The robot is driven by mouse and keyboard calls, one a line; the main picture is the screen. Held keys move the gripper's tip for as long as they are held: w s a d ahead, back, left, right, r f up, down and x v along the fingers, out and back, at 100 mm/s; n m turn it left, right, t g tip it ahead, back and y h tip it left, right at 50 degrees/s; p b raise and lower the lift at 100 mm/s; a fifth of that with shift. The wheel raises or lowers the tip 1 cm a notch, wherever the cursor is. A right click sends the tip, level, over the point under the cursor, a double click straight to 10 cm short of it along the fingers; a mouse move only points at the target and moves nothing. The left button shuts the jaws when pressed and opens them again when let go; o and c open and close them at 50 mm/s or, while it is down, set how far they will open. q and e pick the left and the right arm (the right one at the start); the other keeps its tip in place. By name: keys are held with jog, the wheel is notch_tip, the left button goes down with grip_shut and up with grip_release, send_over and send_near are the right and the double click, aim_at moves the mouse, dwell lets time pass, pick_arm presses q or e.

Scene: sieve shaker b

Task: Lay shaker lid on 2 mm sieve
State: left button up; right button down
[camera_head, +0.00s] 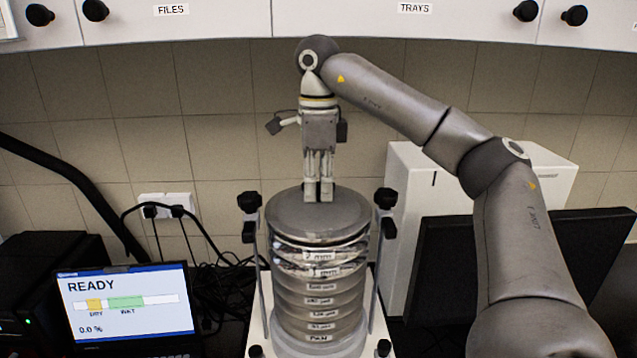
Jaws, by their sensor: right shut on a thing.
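The shaker lid (290,215) is a grey round disc at the top of the sieve stack. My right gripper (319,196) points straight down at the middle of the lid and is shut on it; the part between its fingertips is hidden. The 2 mm sieve (318,254) is the top labelled ring, directly under the lid. The lid looks roughly level and centred over it; I cannot tell whether they touch all round. My left gripper is not in view.
Below are the 1 mm sieve (322,271), several finer sieves and the pan (319,338). Black-knobbed clamp posts (250,203) (385,199) flank the stack. A READY display (125,305) stands left; a white box (405,180) and dark monitor (440,265) stand right. Cupboards hang above.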

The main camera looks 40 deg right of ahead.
jog(key=shift+f, duration=0.55)
dwell(0.9)
jog(key=c, duration=1.3)
grip_release()
jog(key=shift+r+p, duration=0.55)
jog(key=shift+r, duration=2.95)
jog(key=shift+f, duration=0.1)
